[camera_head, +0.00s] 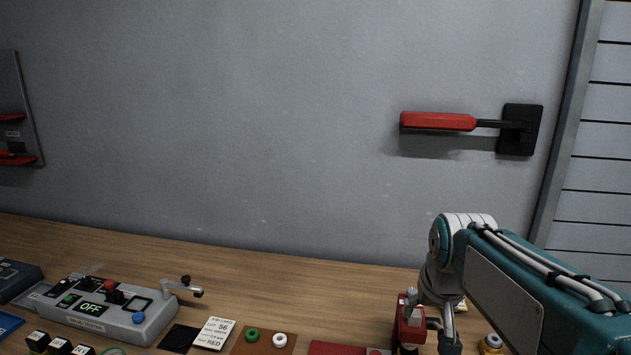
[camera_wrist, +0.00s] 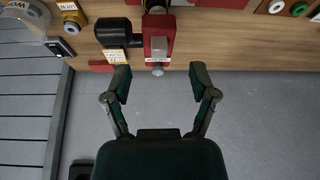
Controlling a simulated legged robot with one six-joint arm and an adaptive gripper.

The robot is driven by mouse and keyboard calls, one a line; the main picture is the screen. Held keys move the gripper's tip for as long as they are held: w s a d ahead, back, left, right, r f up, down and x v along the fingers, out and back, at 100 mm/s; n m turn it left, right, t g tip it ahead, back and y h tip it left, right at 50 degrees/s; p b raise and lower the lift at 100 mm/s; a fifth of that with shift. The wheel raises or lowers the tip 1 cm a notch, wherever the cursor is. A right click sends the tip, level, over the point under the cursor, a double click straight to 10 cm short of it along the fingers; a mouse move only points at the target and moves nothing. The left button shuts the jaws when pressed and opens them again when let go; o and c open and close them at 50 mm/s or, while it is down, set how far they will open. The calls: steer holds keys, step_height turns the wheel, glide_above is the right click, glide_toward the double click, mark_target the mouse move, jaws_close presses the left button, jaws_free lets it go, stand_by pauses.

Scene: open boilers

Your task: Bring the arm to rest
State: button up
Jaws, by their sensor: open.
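My gripper (camera_wrist: 159,84) is open in the wrist view, with its two dark fingers spread apart and nothing between them. Beyond the fingertips, a red device with a silver knob (camera_wrist: 158,47) is at the edge of the wooden bench. In the head view my teal and white arm (camera_head: 535,290) reaches in from the lower right, bent above the bench.
A red-handled lever (camera_head: 438,121) sticks out from the grey wall. A grey tester box reading OFF (camera_head: 105,308) sits on the bench (camera_head: 290,280) at left. A red device (camera_head: 408,325) stands close beside my arm.

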steer(key=s+a+f, duration=0.1)
steer(key=s+f, duration=0.1)
steer(key=s, duration=0.6)
steer(key=s+a+f+n+t, duration=0.1)
steer(key=s+a+f, duration=0.1)
steer(key=s, duration=0.7)
steer(key=shift+f, duration=0.3)
steer(key=shift+w, duration=0.1)
steer(key=w+d+r+g, duration=0.1)
steer(key=w+d+r, duration=0.15)
steer(key=w, duration=0.55)
steer(key=w+d+r+m, duration=0.15)
steer(key=w+r, duration=0.25)
steer(key=w, duration=0.4)
steer(key=w+d+r+g, duration=0.1)
steer(key=w+d+r, duration=0.15)
steer(key=w, duration=0.55)
steer(key=w+d+f, duration=0.1)
steer(key=w+d, duration=0.3)
steer(key=w, duration=0.5)
steer(key=x, duration=0.8)
steer(key=shift+s+f+g, duration=0.35)
steer(key=shift+f+g, duration=0.05)
steer(key=shift+m, duration=0.25)
